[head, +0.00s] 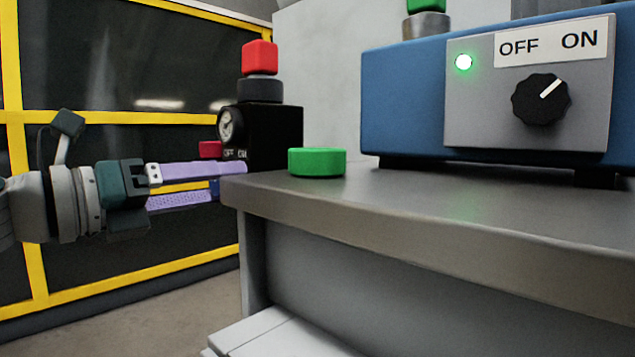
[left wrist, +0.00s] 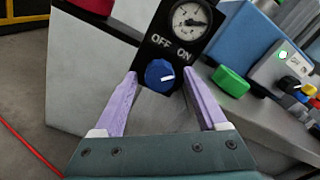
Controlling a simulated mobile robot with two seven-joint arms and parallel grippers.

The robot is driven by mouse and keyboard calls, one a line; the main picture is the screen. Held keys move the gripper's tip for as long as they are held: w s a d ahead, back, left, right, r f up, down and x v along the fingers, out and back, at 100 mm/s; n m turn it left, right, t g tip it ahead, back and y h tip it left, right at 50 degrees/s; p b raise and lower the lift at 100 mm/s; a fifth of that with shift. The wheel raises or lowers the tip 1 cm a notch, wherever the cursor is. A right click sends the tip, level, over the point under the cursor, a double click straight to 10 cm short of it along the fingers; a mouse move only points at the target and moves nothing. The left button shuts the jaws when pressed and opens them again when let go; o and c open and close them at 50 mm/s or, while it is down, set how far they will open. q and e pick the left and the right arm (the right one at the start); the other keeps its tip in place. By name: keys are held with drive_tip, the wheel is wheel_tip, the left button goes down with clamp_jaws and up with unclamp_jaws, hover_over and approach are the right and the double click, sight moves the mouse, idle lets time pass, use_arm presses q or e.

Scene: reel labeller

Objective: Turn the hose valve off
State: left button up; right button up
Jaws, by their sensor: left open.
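The hose valve is a blue round knob (left wrist: 157,73) with a white mark, on a black panel (left wrist: 172,35) lettered OFF and ON below a gauge. In the left wrist view the mark points right, to the ON side. My left gripper (head: 230,182) is open, its purple fingers reaching toward the panel from the left in the head view. In the left wrist view its fingertips (left wrist: 160,73) appear on either side of the knob; I cannot tell whether they touch it. Only a sliver of blue shows between the fingers in the head view. My right gripper is not in view.
A grey bench (head: 400,200) carries a green round piece (head: 317,162) near its left end. A blue machine (head: 410,90) with a black OFF/ON dial (head: 541,99) and lit green lamp (head: 464,62) stands on it. A red block (head: 259,57) tops the black gauge box.

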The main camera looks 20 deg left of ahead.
use_arm(q)
clamp_jaws()
idle(0.6)
